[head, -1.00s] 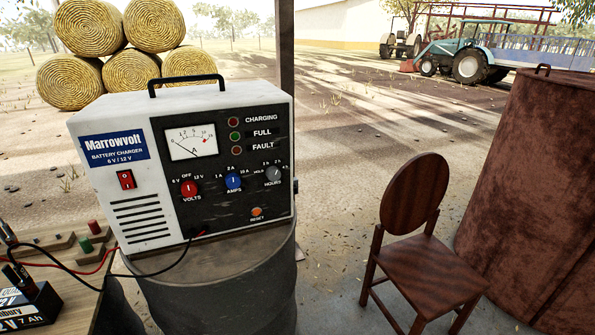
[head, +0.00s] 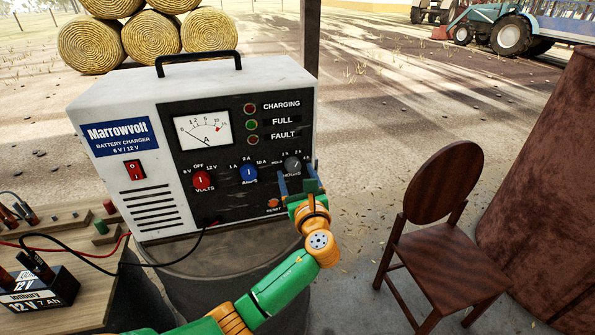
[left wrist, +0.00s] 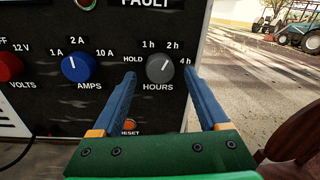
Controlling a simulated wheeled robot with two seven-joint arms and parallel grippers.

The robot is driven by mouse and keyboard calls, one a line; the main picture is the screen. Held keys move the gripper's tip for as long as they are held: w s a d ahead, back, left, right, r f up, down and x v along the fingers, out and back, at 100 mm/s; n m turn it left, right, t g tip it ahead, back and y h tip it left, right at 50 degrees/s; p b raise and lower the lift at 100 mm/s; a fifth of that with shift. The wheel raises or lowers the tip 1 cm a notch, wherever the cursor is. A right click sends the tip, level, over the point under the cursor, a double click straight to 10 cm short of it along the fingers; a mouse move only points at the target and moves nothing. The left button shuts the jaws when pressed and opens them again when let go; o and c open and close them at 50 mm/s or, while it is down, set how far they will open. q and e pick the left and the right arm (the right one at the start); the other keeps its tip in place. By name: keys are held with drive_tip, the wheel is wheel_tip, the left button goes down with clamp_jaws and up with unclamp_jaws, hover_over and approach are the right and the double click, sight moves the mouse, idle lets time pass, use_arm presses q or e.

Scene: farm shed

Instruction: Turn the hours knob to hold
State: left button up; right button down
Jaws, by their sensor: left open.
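The grey hours knob (head: 293,164) is at the lower right of the battery charger's (head: 150,195) black panel. In the left wrist view the hours knob (left wrist: 160,68) has its white mark pointing up and to the right, toward 2 h; "HOLD" is printed to its left. My left gripper (head: 298,181) is open in front of the knob. In the left wrist view its two blue fingers (left wrist: 160,82) reach toward the panel, one on each side of the knob with gaps. I cannot tell how far the tips are from the panel. My right gripper is not in view.
The blue amps knob (head: 249,174) and red volts knob (head: 203,180) are to the left. The orange reset button (left wrist: 129,126) is below the hours knob. The charger stands on a drum (head: 200,280). A bench with a battery (head: 38,290) is at left, a wooden chair (head: 440,230) at right.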

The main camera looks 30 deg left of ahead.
use_arm(q)
drive_tip(key=shift+w+a, duration=0.4)
drive_tip(key=shift+d, duration=0.1)
drive_tip(key=shift+c, duration=0.3)
clamp_jaws()
drive_tip(key=shift+f, duration=0.1)
